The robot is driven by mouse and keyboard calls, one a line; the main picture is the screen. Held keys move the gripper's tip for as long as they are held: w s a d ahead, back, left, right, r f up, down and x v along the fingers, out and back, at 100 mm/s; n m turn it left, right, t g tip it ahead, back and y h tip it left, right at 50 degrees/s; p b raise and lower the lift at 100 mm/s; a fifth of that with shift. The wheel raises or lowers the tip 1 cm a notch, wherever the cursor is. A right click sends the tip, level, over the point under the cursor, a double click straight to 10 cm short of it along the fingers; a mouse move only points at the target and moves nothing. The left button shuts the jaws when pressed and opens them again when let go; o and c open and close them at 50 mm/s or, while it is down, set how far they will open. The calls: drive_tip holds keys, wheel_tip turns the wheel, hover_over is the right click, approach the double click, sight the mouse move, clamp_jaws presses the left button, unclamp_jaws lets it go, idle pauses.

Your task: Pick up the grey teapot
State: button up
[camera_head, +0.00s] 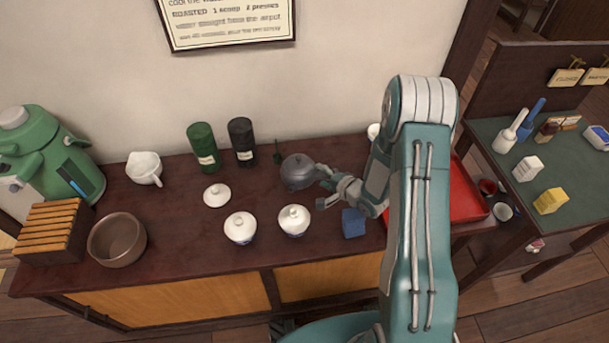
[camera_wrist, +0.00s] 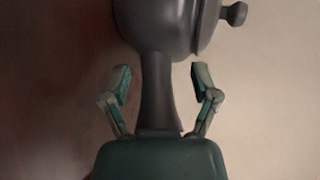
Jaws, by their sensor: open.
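The grey teapot (camera_head: 297,172) stands on the dark counter near the wall, right of the middle. In the wrist view its dark body (camera_wrist: 170,22) fills the top, with the lid knob at the upper right. Its straight side handle (camera_wrist: 159,95) points back toward my palm. My gripper (camera_head: 322,189) is just right of the teapot. In the wrist view my gripper (camera_wrist: 161,84) is open, with one finger on each side of the handle and a gap on both sides. The handle's lower end meets the palm's edge in the picture; contact cannot be told.
Green (camera_head: 203,147) and black (camera_head: 242,142) canisters stand to the left. A red tray (camera_head: 466,195) lies behind my arm.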

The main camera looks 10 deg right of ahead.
drive_tip(key=shift+a+f, duration=0.2)
drive_tip(key=shift+f, duration=0.15)
drive_tip(key=shift+d, duration=0.2)
drive_tip(key=shift+s+a+f, duration=0.1)
drive_tip(key=shift+a, duration=0.05)
clamp_jaws()
